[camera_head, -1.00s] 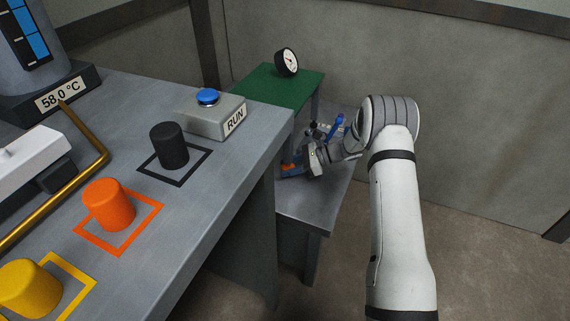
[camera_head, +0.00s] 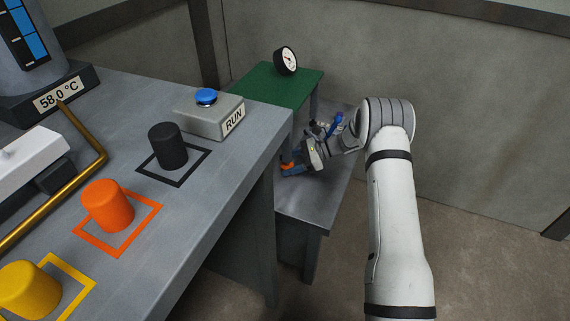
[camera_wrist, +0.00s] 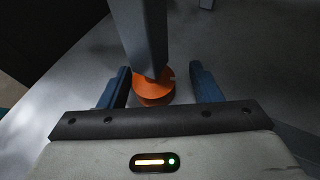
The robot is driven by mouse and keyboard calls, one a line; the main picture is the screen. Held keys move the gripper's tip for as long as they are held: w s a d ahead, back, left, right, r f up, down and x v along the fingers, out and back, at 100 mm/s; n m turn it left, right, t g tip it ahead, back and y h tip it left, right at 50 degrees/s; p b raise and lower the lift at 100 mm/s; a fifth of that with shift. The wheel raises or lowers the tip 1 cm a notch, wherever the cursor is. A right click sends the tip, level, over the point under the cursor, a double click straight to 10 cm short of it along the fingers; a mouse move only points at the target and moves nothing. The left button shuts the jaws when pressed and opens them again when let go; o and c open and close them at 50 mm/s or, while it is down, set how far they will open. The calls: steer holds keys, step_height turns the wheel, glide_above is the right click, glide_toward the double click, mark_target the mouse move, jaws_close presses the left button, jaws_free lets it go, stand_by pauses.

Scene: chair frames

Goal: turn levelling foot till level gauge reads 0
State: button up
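An orange levelling foot (camera_wrist: 153,90) sits at the end of a grey leg in the wrist view. My gripper (camera_wrist: 160,88) has its two blue fingers spread, one on each side of the foot, with a gap showing at both sides. In the head view, my gripper (camera_head: 290,168) is low beside the grey bench, and a bit of orange shows at its fingers. A round white-faced gauge (camera_head: 287,60) with a black rim stands on the green top (camera_head: 283,88). Its needle is too small to read.
A grey workbench (camera_head: 232,165) fills the left, with a RUN box (camera_head: 212,120), and black, orange and yellow knobs. A lower grey surface (camera_head: 312,205) lies under my gripper. The floor at right is clear.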

mark_target(289, 140)
steer(key=shift+s, duration=0.1)
step_height(289, 140, up, 10)
steer(key=p, duration=0.3)
steer(key=shift+f, duration=0.1)
stand_by(0.5)
